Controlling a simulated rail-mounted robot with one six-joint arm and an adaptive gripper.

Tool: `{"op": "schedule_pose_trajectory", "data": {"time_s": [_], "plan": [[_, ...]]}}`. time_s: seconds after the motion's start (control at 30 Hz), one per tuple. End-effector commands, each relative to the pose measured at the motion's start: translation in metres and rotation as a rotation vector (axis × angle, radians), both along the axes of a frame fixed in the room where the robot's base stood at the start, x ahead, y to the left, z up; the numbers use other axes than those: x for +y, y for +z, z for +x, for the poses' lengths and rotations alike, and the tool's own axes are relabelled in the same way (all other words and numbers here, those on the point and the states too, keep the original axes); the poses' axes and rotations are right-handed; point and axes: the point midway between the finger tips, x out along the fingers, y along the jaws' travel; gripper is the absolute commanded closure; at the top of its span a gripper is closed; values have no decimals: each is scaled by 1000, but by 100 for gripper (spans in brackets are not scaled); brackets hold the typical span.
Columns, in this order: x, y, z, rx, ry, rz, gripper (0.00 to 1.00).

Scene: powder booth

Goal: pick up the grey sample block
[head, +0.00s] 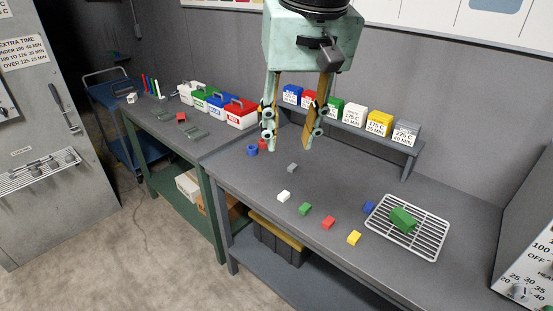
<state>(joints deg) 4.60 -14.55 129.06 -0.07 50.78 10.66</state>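The grey sample block (292,168) is a small block lying on the dark grey table (245,185), toward its back left. My gripper (288,147) points down with its two fingers apart. It is open and empty. In the head view its fingertips appear just above the grey block, one to each side, with the block showing below the gap between them. The height of the fingertips over the table is hard to tell. Nothing hides the block.
White (284,196), green (305,208), red (328,223) and yellow (354,238) blocks lie nearer the front. A wire rack (432,222) holds a larger green block (403,219), with a blue block (368,207) beside it.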

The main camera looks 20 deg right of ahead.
Motion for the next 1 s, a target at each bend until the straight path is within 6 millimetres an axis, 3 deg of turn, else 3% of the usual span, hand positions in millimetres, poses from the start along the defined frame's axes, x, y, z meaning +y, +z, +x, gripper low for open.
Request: {"op": "schedule_pose_trajectory", "data": {"time_s": [0.47,1.0], "plan": [[-25,-4,81,39,-119,23,67],[-60,-28,168,81,-255,48,67]]}}
